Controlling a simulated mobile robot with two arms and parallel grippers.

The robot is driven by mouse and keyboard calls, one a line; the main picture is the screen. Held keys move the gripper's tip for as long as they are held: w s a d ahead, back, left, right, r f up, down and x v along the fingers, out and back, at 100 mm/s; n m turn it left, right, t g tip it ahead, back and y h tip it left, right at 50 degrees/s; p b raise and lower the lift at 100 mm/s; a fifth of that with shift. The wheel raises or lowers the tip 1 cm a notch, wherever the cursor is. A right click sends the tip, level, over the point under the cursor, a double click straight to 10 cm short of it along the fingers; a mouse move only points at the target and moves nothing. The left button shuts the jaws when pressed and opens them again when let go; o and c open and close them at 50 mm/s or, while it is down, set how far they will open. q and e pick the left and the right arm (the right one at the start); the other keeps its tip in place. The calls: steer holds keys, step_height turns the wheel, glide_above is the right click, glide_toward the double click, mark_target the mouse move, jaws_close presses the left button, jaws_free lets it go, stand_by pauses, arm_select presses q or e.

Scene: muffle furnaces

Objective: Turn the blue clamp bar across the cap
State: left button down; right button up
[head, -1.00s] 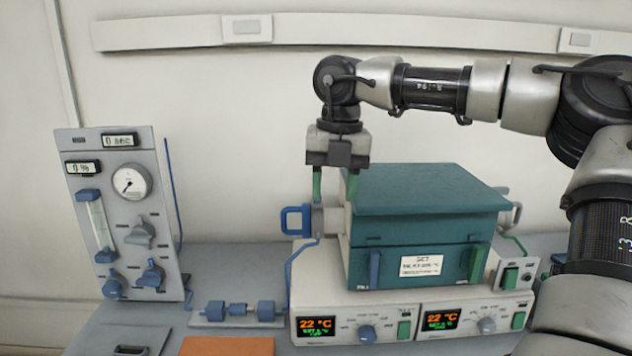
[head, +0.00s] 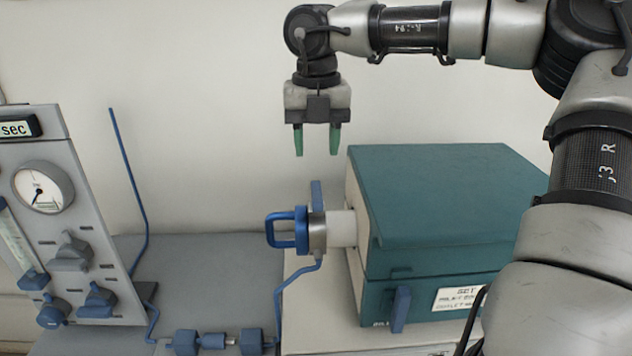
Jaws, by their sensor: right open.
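A teal furnace (head: 450,200) stands on the bench with a white tube (head: 342,228) coming out of its left side. A grey metal cap (head: 318,235) closes the tube's left end, with a blue loop handle (head: 287,230) pointing left. A blue clamp bar (head: 316,194) stands upright at the cap, sticking up above its rim; its lower part is hidden. My right gripper (head: 317,148) points down, open and empty, above the bar with a clear gap below its green fingertips. My left gripper is not in view.
A grey gas panel (head: 75,215) with a gauge and knobs stands at left. Blue tubing (head: 278,300) runs from the cap down to blue fittings (head: 215,342) on the bench. A blue latch (head: 401,308) sits on the furnace front. The wall space behind the gripper is clear.

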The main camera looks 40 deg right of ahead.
mark_target(317, 190)
step_height(317, 190, down, 8)
steer(key=shift+f, duration=0.25)
jaws_close()
stand_by(0.3)
